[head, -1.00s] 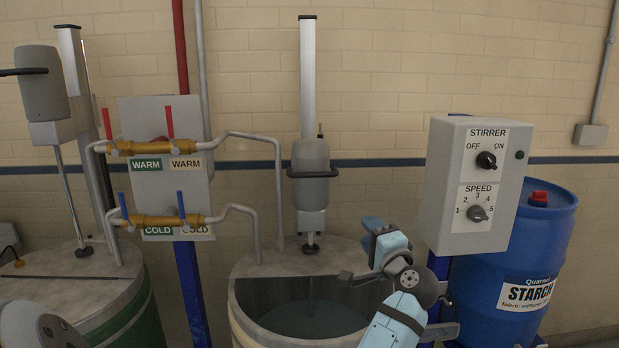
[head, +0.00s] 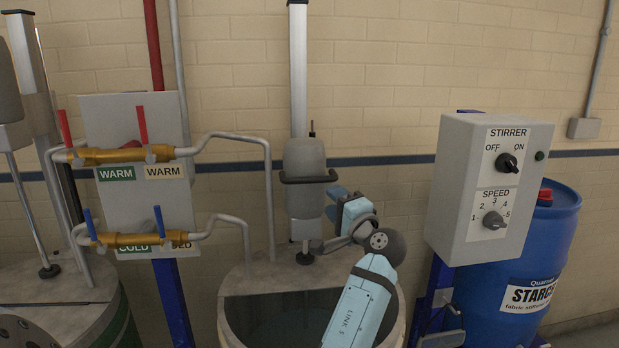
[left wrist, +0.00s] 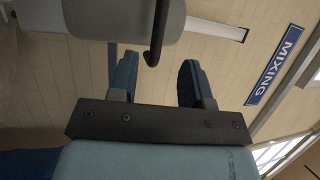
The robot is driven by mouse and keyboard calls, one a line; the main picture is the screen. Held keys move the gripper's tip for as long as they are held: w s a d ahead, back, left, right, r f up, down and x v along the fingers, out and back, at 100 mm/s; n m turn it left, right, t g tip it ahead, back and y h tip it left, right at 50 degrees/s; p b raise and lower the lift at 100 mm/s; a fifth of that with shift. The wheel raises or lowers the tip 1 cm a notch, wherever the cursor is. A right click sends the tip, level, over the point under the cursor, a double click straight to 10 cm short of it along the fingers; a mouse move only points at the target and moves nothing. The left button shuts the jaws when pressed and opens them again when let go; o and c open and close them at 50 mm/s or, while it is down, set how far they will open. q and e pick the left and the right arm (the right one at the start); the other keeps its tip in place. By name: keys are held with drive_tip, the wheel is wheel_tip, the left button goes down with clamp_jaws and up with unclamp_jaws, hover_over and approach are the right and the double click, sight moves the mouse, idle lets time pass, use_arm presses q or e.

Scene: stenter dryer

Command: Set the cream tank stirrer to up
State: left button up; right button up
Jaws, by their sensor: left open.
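The cream tank (head: 231,318) stands in the middle of the head view, its mouth partly hidden by my left arm. Its stirrer has a grey motor head (head: 304,165) low on a pale upright column (head: 298,70). A black bar handle (head: 309,179) wraps the front of the head. My left gripper (head: 336,203) is open just right of and slightly below the handle. In the left wrist view, the dark handle (left wrist: 157,35) lies just beyond the two blue fingers (left wrist: 160,80), across the gap between them. I cannot tell whether they touch. My right gripper is not in view.
A control box (head: 489,190) with stirrer and speed knobs stands right of my arm, before a blue starch drum (head: 560,240). Left are a valve panel (head: 130,195) and bent pipes (head: 268,190). A MIXING sign (left wrist: 275,65) hangs on the wall.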

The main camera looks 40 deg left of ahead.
sight(313, 181)
use_arm(q)
drive_tip(key=p+x, duration=0.2)
drive_tip(key=x, duration=0.7)
drive_tip(key=shift+a+r, duration=0.15)
drive_tip(key=shift+a, duration=0.25)
drive_tip(key=shift+w+a, duration=0.2)
drive_tip(key=shift+a, duration=0.3)
drive_tip(key=shift+c, duration=1.2)
clamp_jaws()
